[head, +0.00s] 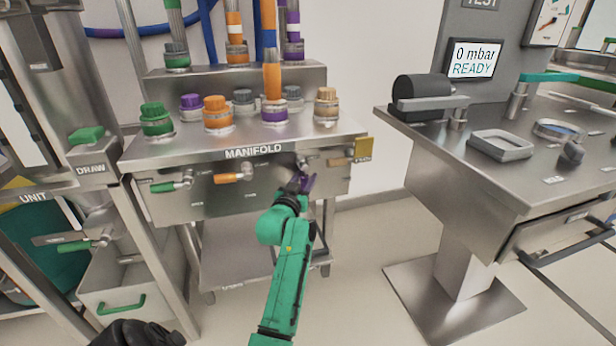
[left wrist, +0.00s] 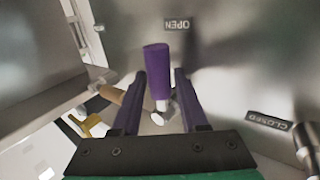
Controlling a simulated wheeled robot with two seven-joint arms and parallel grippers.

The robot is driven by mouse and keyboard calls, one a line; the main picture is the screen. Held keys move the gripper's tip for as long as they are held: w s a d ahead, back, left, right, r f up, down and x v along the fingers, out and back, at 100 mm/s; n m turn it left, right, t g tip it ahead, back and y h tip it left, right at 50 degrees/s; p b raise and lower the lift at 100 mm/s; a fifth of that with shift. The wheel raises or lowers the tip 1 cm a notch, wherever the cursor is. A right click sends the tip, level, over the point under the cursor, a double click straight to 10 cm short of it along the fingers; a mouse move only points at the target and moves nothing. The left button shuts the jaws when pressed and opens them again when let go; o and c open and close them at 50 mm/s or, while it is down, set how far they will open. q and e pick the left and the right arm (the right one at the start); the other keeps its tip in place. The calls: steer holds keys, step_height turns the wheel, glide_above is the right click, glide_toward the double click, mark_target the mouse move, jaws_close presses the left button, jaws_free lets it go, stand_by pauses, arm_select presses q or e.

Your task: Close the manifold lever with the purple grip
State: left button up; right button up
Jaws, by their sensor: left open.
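The manifold (head: 250,153) is a steel bench with a front panel and several levers. The lever with the purple grip (head: 307,183) is on the right part of that panel, mostly hidden behind my left gripper (head: 298,186). In the left wrist view the purple grip (left wrist: 156,62) stands between the two fingers of my left gripper (left wrist: 157,76), with a gap on either side. The jaws are open. The grip points toward the OPEN label (left wrist: 177,25); the CLOSED label (left wrist: 268,121) is off to the right. My right gripper is not in view.
The manifold's green lever (head: 165,187) and orange lever (head: 232,178) are left of the purple one. A steel test bench (head: 470,170) stands farther right, with open floor between.

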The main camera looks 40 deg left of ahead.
arm_select(q)
steer(key=shift+s+r, duration=0.1)
jaws_close()
stand_by(1.2)
